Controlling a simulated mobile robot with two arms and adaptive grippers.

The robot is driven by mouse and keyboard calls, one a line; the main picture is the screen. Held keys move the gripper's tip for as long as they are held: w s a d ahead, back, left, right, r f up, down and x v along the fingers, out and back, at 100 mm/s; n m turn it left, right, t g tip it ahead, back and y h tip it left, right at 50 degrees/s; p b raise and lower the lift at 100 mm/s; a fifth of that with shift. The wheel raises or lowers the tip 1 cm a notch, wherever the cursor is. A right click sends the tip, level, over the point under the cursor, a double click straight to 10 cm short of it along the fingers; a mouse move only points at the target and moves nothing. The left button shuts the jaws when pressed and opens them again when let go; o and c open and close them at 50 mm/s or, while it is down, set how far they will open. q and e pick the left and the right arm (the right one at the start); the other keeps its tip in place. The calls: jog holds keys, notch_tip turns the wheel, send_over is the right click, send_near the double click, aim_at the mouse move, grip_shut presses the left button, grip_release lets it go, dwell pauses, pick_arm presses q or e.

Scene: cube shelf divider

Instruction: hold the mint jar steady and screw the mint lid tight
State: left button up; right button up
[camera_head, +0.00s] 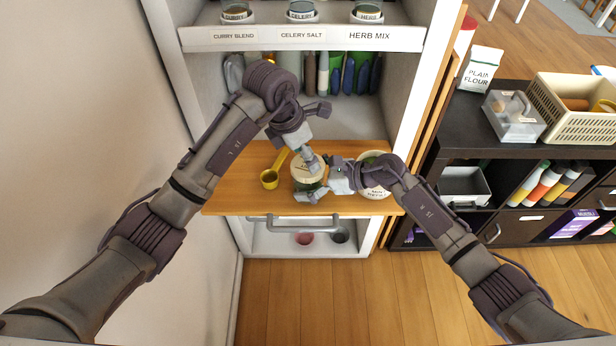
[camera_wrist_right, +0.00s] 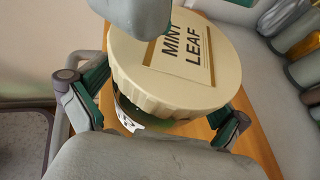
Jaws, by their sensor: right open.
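The mint jar (camera_wrist_right: 128,116) stands upright on the wooden pull-out board, its glass mostly hidden under the lid. The cream mint lid (camera_wrist_right: 185,62), lettered MINT LEAF, sits on the jar's top; I cannot tell how tight it is. The lid also shows in the head view (camera_head: 306,170). My right gripper (camera_head: 320,184) is open, with its fingers on either side of the jar just below the lid; its green pads show in the wrist view (camera_wrist_right: 152,108). My left gripper (camera_head: 311,160) points down from above at the lid; its fingertips are too small to tell open or shut.
A white tub (camera_head: 375,189) with green contents stands at right on the wooden board (camera_head: 235,195), partly behind my right arm. A yellow scoop (camera_head: 269,178) lies at left. Labelled spice jars stand on the shelf (camera_head: 300,38) above. The cabinet side panels flank the board.

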jog(key=c, duration=1)
pick_arm(q)
jog(key=shift+f, duration=0.1)
pick_arm(e)
jog(key=shift+s+f, duration=0.1)
jog(key=shift+f, duration=0.1)
jog(key=o, duration=0.3)
jog(key=c, duration=0.5)
jog(key=shift+o, duration=0.2)
pick_arm(q)
jog(key=o, duration=0.7)
